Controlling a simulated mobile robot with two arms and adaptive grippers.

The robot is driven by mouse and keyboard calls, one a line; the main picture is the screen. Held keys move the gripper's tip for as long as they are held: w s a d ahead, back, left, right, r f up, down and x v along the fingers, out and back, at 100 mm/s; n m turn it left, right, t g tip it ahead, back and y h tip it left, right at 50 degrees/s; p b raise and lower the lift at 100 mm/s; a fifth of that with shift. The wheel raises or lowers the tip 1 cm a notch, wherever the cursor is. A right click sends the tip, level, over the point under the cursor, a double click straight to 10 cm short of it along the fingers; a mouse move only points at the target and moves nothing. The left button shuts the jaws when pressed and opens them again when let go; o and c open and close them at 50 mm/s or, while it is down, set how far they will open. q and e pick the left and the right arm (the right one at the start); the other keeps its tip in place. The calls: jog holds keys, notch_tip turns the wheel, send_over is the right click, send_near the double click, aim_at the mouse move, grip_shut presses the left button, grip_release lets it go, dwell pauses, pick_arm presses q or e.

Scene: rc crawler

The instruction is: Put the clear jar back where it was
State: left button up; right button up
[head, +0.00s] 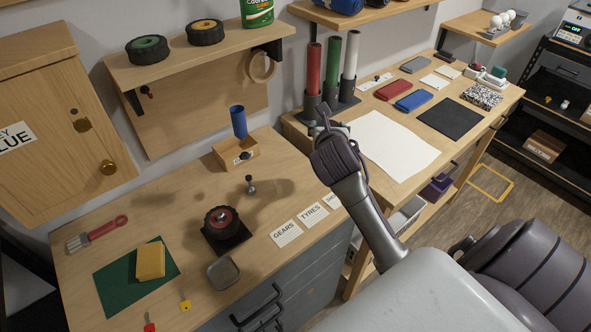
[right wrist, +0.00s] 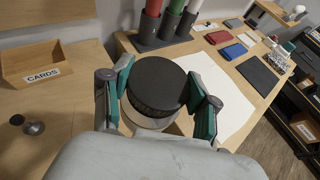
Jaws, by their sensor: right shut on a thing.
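The jar (right wrist: 155,120) shows in the right wrist view with a round black lid (right wrist: 157,82) and a pale, clear-looking body below it. My right gripper (head: 328,128) is shut on it, with one teal-padded finger on each side. The jar is held upright or nearly so, around the seam between the two desks. In the head view my gripper hides most of the jar. I cannot tell its exact height above the wood. My left gripper is not in view.
A rack of coloured tubes (head: 331,99) stands just behind my right gripper. A white sheet (head: 388,145) lies to its right. The wooden CARDS box (head: 236,154) and a small dark knob-like piece (head: 251,186) are to the left. A shelf (head: 190,62) overhangs the left desk. Bare wood shows between CARDS box and gripper.

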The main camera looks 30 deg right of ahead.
jog(key=shift+s+d+f, duration=0.25)
jog(key=shift+d+f, duration=0.25)
jog(key=shift+d, duration=0.35)
jog(key=shift+d+f+m+g+h, duration=0.1)
jog(key=shift+f+m+g+h, duration=0.2)
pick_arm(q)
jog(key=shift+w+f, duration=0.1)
pick_arm(e)
jog(key=shift+w+a+f, duration=1.05)
jog(key=shift+w+f, duration=0.55)
jog(key=shift+f, duration=0.15)
jog(key=shift+w+a+f, duration=1.05)
jog(key=shift+w+f, duration=0.55)
jog(key=shift+f, duration=0.2)
jog(key=shift+w+a+f, duration=1.05)
jog(key=shift+w+f, duration=0.55)
jog(key=shift+f, duration=0.15)
jog(key=shift+f, duration=0.1)
jog(key=o, duration=1.5)
jog(key=shift+f, duration=0.1)
jog(key=shift+o, duration=0.2)
